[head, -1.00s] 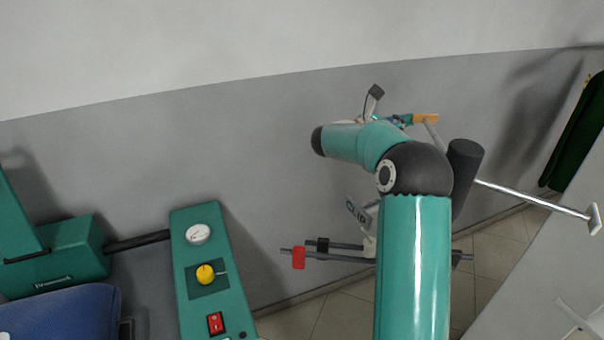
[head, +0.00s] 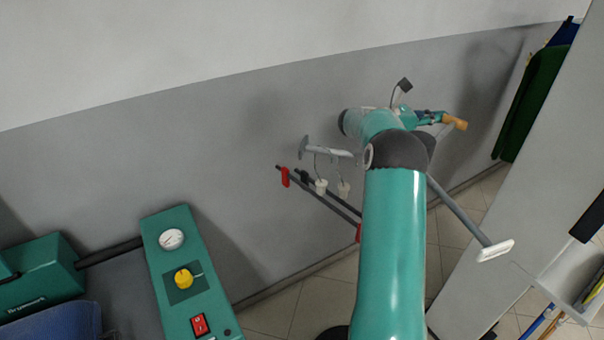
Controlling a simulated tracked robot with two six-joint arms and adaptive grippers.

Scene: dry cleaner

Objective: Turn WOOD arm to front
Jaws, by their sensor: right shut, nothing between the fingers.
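A hanger rack is partly hidden behind my right arm. One bare grey rack arm (head: 462,212) points toward the front right and ends in a white plate (head: 495,250). Another rack arm (head: 328,151) points left, with metal hooks and dark hanger bars with red ends (head: 285,177) below it. No WOOD lettering is legible. My right gripper (head: 438,117) is shut behind the rack, near the wall. A tan, wood-coloured piece (head: 456,122) shows at its tip; I cannot tell whether it is a finger or a hanger. My left gripper is not in view.
A teal control panel (head: 190,280) with a gauge, yellow knob and red switch stands at the lower left. The grey wall (head: 230,150) runs behind. A light partition (head: 540,170) with dark green cloth (head: 528,105) stands right. Tiled floor shows below the rack.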

